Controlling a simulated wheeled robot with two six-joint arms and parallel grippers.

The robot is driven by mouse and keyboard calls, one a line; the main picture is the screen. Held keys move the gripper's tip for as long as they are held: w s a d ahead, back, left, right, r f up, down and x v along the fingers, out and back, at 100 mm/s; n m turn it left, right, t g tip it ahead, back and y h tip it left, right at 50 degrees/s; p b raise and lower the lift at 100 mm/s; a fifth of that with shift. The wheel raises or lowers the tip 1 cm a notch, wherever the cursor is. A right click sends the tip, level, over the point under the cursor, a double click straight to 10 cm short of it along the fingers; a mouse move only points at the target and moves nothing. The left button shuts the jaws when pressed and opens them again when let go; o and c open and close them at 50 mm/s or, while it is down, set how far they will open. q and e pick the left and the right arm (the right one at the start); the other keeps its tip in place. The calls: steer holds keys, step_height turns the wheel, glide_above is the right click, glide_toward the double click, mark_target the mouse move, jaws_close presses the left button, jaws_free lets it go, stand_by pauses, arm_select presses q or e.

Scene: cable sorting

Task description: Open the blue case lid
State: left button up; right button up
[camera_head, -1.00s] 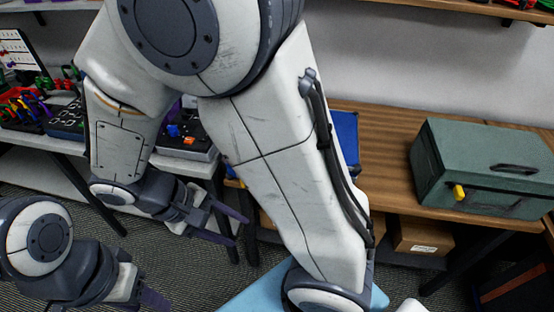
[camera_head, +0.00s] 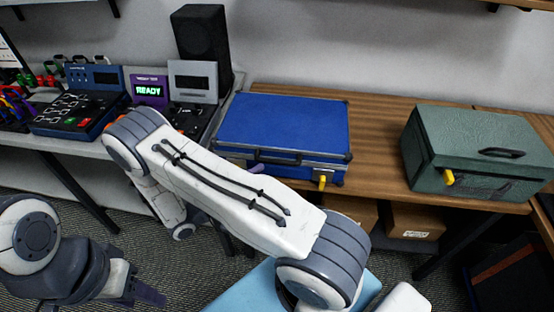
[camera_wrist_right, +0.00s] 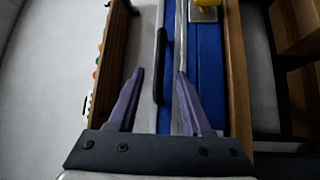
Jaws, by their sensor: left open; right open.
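The blue case (camera_head: 283,122) lies flat on the wooden table with its lid down. A dark handle (camera_head: 285,159) and a yellow latch (camera_head: 322,182) show on its front. My right gripper is mostly hidden behind its own forearm in the head view; a purple fingertip shows just below the case's front. In the right wrist view my right gripper (camera_wrist_right: 160,73) is open, its fingers spread on either side of the dark handle (camera_wrist_right: 159,66); I cannot tell if they touch the case. The yellow latch (camera_wrist_right: 205,8) shows at the top. My left gripper (camera_head: 146,292) is open and empty, low at the left.
A green case (camera_head: 475,145) with a yellow latch stands on the wooden table (camera_head: 380,130) to the right. Left of the blue case are a black speaker (camera_head: 203,45) and a device reading READY (camera_head: 149,91). Cardboard boxes (camera_head: 412,219) sit below the tabletop.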

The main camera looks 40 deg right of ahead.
mark_target(277, 160)
steer(key=d, duration=0.2)
steer(key=d+p, duration=0.1)
steer(key=d, duration=0.1)
steer(key=d+r, duration=0.1)
steer(key=d, duration=0.1)
steer(key=shift+s+p, duration=0.3)
steer(key=shift+p, duration=0.05)
steer(key=shift+d, duration=0.65)
jaws_close()
stand_by(0.4)
